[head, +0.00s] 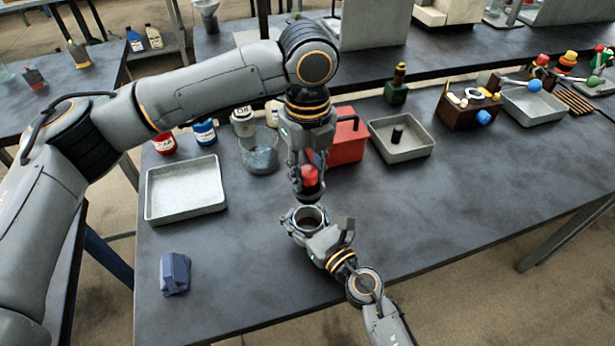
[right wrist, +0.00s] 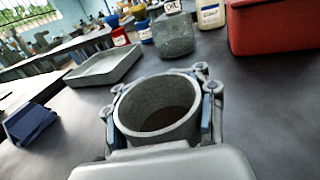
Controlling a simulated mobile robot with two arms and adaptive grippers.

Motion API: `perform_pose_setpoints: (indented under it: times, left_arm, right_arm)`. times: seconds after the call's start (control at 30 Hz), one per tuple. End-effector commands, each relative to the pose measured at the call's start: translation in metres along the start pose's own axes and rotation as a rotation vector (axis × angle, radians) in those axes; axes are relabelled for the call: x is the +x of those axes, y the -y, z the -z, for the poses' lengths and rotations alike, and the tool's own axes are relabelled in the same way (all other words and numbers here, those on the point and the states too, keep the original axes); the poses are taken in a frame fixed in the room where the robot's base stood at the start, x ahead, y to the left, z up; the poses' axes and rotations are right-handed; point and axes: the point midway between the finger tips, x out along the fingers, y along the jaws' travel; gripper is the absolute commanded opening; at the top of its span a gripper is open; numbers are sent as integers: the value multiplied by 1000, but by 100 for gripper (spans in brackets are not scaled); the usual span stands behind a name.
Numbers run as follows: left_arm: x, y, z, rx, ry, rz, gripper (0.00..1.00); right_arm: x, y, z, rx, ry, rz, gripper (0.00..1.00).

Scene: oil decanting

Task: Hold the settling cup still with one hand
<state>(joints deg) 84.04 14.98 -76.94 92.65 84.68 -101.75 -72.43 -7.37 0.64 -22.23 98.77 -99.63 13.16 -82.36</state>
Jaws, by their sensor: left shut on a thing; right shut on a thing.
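The settling cup (head: 309,213) is a grey open-topped cylinder near the front middle of the table. My right gripper (head: 305,222) is shut around its sides. In the right wrist view the cup (right wrist: 128,122) stands upright between the fingers (right wrist: 160,115), with dark brown contents low inside. My left gripper (head: 308,178) points down from above and is shut on a small red and black object (head: 310,177), just above and behind the cup in the head view. The fingers partly hide that object, and I cannot tell whether it touches the cup.
A grey tray (head: 185,216) lies to the left, a blue cloth-like item (head: 174,273) in front of it. A glass jar (head: 260,160), a red toolbox (head: 347,150) and another tray (head: 424,149) stand behind. The table right of my right arm is clear.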

Motion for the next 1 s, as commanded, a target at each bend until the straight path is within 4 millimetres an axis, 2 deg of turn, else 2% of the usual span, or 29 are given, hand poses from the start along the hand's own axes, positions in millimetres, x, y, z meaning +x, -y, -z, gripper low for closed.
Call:
perform_pose_setpoints:
  times: [0.1, 0.13, 0.3, 0.33, 0.73, 0.87, 1.0]
  left_arm:
    - [0, 0, 0, 0, 0, 0, 0]
    - [0, 0, 0, 0, 0, 0, 0]
    - [0, 0, 0, 0, 0, 0, 0]
    - [0, 0, 0, 0, 0, 0, 0]
    - [0, 0, 0, 0, 0, 0, 0]
    - [0, 0, 0, 0, 0, 0, 0]
    - [0, 0, 0, 0, 0, 0, 0]
  right_arm:
    - [0, 0, 1, 0, -2, 0, 0]
    - [0, 0, 1, 0, -2, 0, 43]
    - [0, 0, 1, 0, -2, 0, 78]
    - [0, 0, 1, 0, -2, 0, 81]
    - [-6, 0, 1, -1, -2, 0, 81]
    - [-24, 0, 2, -3, -4, 0, 81]
    - [-55, -1, 2, -1, -5, -2, 81]
